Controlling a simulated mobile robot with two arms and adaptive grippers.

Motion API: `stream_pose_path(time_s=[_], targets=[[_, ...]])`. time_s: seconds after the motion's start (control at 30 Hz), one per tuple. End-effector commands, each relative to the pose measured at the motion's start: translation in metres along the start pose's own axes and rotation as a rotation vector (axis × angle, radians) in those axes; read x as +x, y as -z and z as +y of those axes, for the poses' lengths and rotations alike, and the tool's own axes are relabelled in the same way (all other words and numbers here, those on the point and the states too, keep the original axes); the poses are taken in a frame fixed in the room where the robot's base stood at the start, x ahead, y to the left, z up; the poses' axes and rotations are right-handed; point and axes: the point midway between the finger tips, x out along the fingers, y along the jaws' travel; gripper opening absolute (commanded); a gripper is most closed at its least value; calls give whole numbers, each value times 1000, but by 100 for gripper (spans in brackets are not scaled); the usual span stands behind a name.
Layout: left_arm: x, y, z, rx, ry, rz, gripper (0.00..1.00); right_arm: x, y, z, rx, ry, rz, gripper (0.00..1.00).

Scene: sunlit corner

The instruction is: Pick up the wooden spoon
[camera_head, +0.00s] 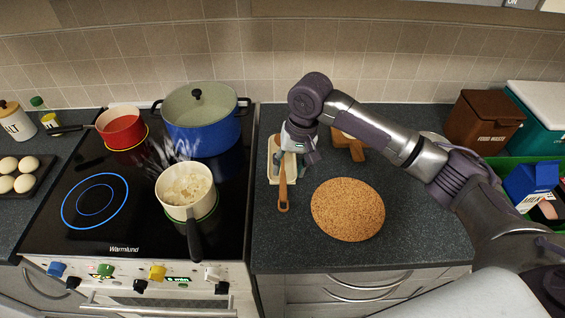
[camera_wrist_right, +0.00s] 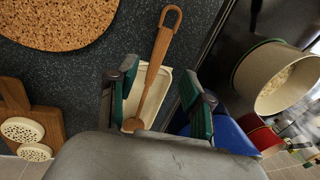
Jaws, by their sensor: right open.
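The wooden spoon (camera_head: 283,191) lies with its head end on a cream spoon rest (camera_head: 272,171) on the dark counter, right of the stove. Its handle extends toward the counter's front. In the right wrist view the spoon (camera_wrist_right: 158,62) has a looped handle end, and its lower end lies over the cream rest (camera_wrist_right: 163,96). My right gripper (camera_head: 300,157) is above the rest and the spoon's head end. In the wrist view its two green-padded fingers (camera_wrist_right: 159,98) are apart, with the spoon between them and a gap on each side. My left gripper is not in view.
A round cork mat (camera_head: 348,209) lies right of the spoon. A wooden board (camera_head: 349,147) is behind my right arm. On the stove (camera_head: 110,228), a steaming cream saucepan (camera_head: 187,190), a blue pot (camera_head: 203,122) and a red pan (camera_head: 122,128) stand to the left.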

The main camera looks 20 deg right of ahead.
Motion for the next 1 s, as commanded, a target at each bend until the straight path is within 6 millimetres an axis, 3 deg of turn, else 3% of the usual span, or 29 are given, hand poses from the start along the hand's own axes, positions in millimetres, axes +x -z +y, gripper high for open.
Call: stream_pose_path(time_s=[0.17, 0.43, 0.6, 0.87, 1.0], targets=[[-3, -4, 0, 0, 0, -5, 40, 19, 0, 0, -1, 0, 1, 50], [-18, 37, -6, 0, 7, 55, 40, 46, -2, 1, 0, -2, -1, 50], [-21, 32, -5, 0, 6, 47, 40, 69, -1, 1, -2, 0, 2, 50], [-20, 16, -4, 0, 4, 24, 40, 74, -1, 2, -2, 0, 4, 50], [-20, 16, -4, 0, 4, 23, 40, 73, -1, 1, -3, 0, 3, 30]])
